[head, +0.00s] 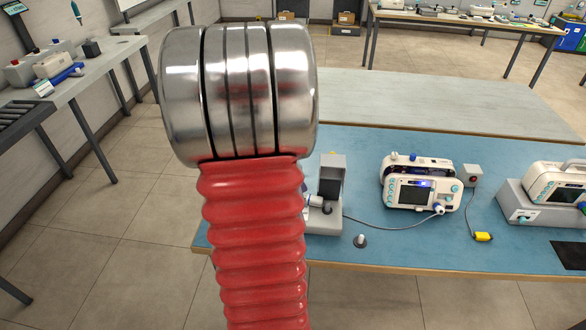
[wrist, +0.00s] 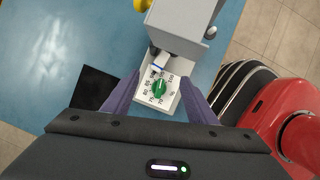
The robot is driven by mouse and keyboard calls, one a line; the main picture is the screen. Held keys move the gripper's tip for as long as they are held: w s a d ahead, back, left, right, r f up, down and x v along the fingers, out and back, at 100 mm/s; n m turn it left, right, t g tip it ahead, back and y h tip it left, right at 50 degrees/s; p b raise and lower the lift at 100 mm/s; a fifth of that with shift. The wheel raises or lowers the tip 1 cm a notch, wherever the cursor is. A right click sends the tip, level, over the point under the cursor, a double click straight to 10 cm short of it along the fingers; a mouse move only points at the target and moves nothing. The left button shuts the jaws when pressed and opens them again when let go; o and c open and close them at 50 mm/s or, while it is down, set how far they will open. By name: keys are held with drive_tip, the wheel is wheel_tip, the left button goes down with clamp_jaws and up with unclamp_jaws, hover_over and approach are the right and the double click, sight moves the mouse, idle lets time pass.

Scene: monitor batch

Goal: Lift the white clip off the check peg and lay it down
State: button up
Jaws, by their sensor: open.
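A grey test fixture (head: 331,178) stands on the blue mat, partly hidden behind my arm in the head view. In the wrist view the fixture (wrist: 178,25) has a white dial plate with a green knob (wrist: 159,88). A small white part with a blue edge, seemingly the white clip (wrist: 157,66), sits between the dial and the grey block; a peg inside it cannot be made out. My gripper (wrist: 160,84) is open, its two purple fingers either side of the dial plate, with nothing visibly held. In the head view my gripper is hidden.
A white monitor (head: 415,187) stands right of the fixture, with a cable running toward it. A small white-topped post (head: 360,240) stands near the mat's front edge. A yellow tag (head: 482,237) and another monitor (head: 557,190) are farther right. Bare mat lies between them.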

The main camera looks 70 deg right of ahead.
sight(312, 198)
drive_tip(key=x, duration=1)
drive_tip(key=shift+s+f, duration=0.1)
drive_tip(key=shift+f, duration=0.25)
drive_tip(key=shift+c, duration=0.2)
drive_tip(key=c, duration=0.7)
drive_tip(key=shift+a, duration=0.15)
drive_tip(key=shift+c, duration=1.2)
drive_tip(key=o, duration=0.7)
drive_tip(key=shift+o, duration=1.4)
drive_tip(key=shift+r, duration=0.1)
